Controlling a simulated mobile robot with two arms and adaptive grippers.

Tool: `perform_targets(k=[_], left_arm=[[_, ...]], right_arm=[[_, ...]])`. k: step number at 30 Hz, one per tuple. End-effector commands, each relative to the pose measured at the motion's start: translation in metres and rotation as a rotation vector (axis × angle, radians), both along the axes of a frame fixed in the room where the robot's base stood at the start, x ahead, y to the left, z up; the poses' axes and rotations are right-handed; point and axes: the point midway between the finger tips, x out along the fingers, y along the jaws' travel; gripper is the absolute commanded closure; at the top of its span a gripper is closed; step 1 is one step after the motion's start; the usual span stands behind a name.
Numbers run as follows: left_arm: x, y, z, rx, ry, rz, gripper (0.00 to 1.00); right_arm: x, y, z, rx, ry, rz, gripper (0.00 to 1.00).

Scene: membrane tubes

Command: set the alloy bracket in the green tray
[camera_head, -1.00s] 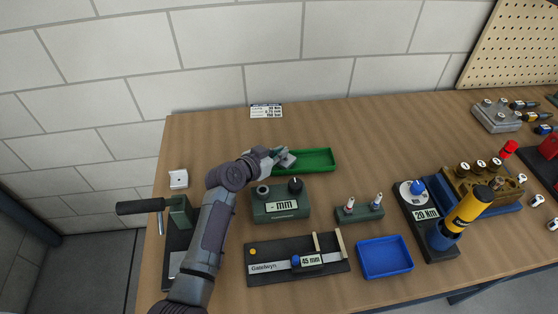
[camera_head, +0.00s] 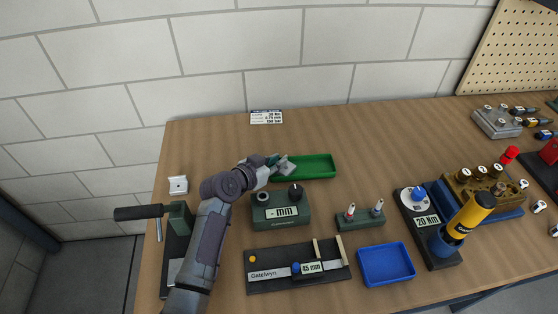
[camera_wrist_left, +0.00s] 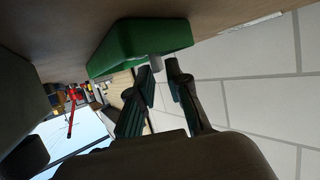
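The green tray (camera_head: 318,167) lies on the bench at the back, and its wall also shows in the left wrist view (camera_wrist_left: 140,42). A small grey piece, which looks like the alloy bracket (camera_head: 287,168), is at the tray's left end. A pale bit of it shows just beyond my fingertips in the wrist view (camera_wrist_left: 155,62). My left gripper (camera_head: 276,162) is at the tray's left end, beside the grey piece. In the wrist view its two fingers (camera_wrist_left: 162,70) stand apart with a gap between them. The piece's underside is hidden. My right gripper is not in view.
A green gauge box (camera_head: 280,211) stands just in front of the tray. A black slide gauge (camera_head: 297,267), a blue tray (camera_head: 386,264) and a two-peg block (camera_head: 361,219) are nearer. A white block (camera_head: 178,185) lies at the left. The bench right of the green tray is clear.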

Motion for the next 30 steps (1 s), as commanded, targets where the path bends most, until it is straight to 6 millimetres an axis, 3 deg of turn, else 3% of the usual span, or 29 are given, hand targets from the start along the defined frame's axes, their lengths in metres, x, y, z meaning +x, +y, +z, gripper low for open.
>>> perform_targets(k=[6,12,30], left_arm=[[-0.028,0.019,0.012,0.003,-0.001,-0.001,0.83],[-0.043,0.030,0.021,0.001,-0.001,-0.002,0.83],[-0.045,0.031,0.024,-0.001,-0.002,-0.002,0.83]], right_arm=[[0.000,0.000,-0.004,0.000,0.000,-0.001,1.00],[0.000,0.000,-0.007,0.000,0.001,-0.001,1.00],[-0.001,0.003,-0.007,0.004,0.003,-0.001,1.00]])
